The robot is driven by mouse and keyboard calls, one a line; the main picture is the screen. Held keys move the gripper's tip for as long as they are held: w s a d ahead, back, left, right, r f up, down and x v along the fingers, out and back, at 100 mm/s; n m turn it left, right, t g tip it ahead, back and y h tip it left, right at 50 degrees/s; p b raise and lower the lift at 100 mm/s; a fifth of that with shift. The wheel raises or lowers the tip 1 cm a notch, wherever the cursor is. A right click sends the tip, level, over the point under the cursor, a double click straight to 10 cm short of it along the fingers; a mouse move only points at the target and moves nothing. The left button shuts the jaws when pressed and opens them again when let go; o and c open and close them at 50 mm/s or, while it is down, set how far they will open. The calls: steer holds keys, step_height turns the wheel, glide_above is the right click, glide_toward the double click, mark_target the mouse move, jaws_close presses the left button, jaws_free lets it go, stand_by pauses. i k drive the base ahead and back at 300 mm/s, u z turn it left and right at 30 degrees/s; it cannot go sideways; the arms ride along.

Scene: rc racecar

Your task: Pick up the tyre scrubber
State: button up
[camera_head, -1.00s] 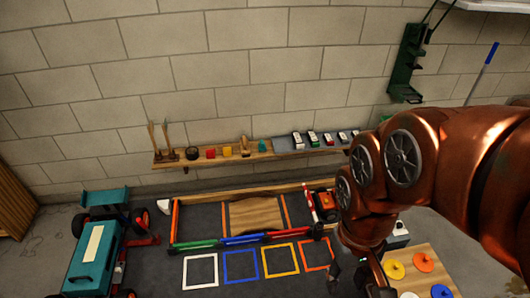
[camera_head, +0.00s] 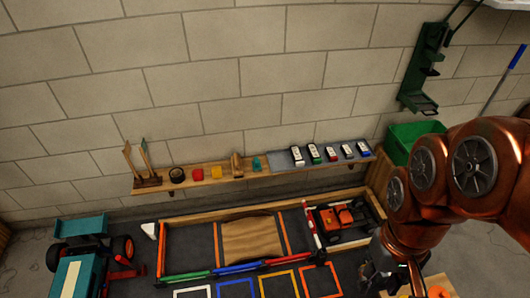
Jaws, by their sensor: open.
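No object is clearly marked as the tyre scrubber. A small upright wooden brush-like piece (camera_head: 237,165) stands on the wall shelf (camera_head: 205,184), between a yellow block and a teal piece. Two long wooden-handled tools (camera_head: 137,160) stand in a holder at the shelf's left end. I cannot tell which of these is the scrubber. My gripper (camera_head: 380,282) is a dark shape at the bottom right, below my copper arm, partly hidden and small. It is open and well apart from the shelf, and I see nothing held in it.
The shelf also holds a black round piece (camera_head: 177,175), a red block (camera_head: 197,174), a yellow block (camera_head: 216,172) and several small cars. Below is a wood-edged pit with an orange car (camera_head: 341,218). A teal vehicle (camera_head: 78,257) stands left, a green bin (camera_head: 411,139) right.

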mark_target(256, 165)
steer(key=u, duration=0.35)
steer(key=i, duration=0.7)
steer(key=u, duration=1)
steer(key=i, duration=0.4)
steer(key=u, duration=0.5)
